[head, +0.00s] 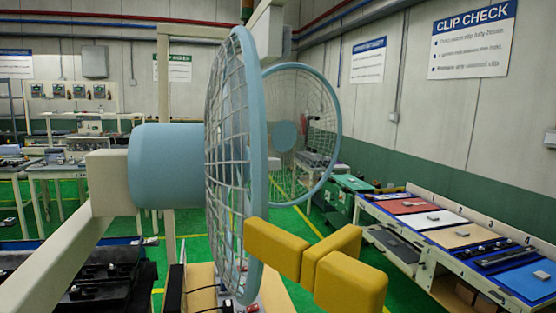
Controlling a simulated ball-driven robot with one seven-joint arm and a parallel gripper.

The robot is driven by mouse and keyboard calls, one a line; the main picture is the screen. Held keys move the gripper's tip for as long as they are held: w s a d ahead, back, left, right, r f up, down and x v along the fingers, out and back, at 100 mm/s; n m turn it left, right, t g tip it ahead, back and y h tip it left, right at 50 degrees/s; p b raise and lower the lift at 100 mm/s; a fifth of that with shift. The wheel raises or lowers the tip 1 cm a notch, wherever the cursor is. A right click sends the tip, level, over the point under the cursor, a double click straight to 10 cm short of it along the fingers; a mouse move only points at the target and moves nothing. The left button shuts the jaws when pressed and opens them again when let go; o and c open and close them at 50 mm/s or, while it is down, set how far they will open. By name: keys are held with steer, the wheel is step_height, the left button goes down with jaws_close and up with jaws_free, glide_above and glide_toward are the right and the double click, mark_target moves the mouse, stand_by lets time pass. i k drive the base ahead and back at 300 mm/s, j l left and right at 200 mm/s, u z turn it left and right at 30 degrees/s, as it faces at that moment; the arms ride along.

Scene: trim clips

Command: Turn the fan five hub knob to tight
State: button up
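A large light-blue fan (168,165) stands close in front, seen nearly side-on, with its round motor housing at left and wire guard (225,150) at centre. A second blue fan guard (338,130) stands behind it to the right, with a round blue hub (286,136) in its middle. No number shows on either fan, so I cannot tell which is fan five. No hub knob can be made out. Yellow blocks at lower centre appear to be my gripper (306,258); they overlap the near guard's lower rim in the picture. Contact and finger opening are unclear.
A pale slanted beam (55,255) and black bins (105,280) are at lower left. A long bench with coloured trays (450,237) runs along the right wall. Workbenches (85,165) stand at the back left. Green floor shows between the fans and the right bench.

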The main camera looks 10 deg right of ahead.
mark_target(273, 164)
steer(key=l+u, duration=0.25)
steer(key=l, duration=0.35)
steer(key=l+u, duration=0.2)
steer(key=l, duration=0.4)
steer(key=k+l+u, duration=0.25)
steer(key=l, duration=0.3)
steer(key=i+z, duration=0.45)
steer(key=i, duration=0.3)
